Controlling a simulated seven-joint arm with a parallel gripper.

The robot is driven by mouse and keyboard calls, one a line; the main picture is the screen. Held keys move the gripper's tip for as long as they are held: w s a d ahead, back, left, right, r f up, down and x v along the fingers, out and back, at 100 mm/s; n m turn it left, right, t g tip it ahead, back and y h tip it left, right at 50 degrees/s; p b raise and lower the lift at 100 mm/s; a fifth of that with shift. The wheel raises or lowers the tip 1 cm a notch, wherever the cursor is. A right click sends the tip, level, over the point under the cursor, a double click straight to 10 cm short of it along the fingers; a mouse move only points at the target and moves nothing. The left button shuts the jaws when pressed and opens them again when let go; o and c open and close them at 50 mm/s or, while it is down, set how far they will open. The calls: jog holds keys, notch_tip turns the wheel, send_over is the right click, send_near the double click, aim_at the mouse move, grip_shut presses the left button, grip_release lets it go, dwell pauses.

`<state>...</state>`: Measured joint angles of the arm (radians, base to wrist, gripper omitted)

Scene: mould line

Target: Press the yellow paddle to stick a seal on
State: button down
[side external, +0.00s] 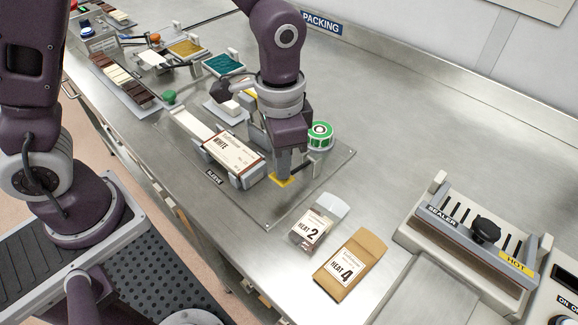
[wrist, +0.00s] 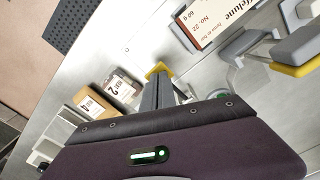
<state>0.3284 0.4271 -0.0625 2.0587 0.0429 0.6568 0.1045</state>
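The yellow paddle (side external: 281,182) is low on the clear base plate, right beneath the fingertips of my gripper (side external: 284,174). It also shows in the wrist view (wrist: 154,69), just past the fingertips (wrist: 161,78), which hide part of it. The fingers are together with nothing seen between them. I cannot tell whether they touch the paddle. A white and brown carton (side external: 235,156) marked WHITE lies in the holder left of the paddle; its printed face shows in the wrist view (wrist: 212,20). A green and white roll (side external: 320,135) stands behind, right of my gripper.
Two pouches, HEAT 2 (side external: 316,226) and HEAT 4 (side external: 349,265), lie in front of the plate. The sealer (side external: 470,240) stands at right. Trays of chocolate bars (side external: 124,80) and coloured pads (side external: 222,65) are at back left. The table's back right is clear.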

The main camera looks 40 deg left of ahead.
jog(key=shift+f, duration=1.9)
jog(key=shift+r, duration=5.05)
jog(key=s+a+r+n+t, duration=0.5)
jog(key=s+a+r, duration=0.4)
jog(key=s+a, duration=0.3)
jog(key=shift+s+r+n+t, duration=0.15)
jog(key=shift+s+n+t, duration=0.25)
jog(key=shift+s, duration=0.85)
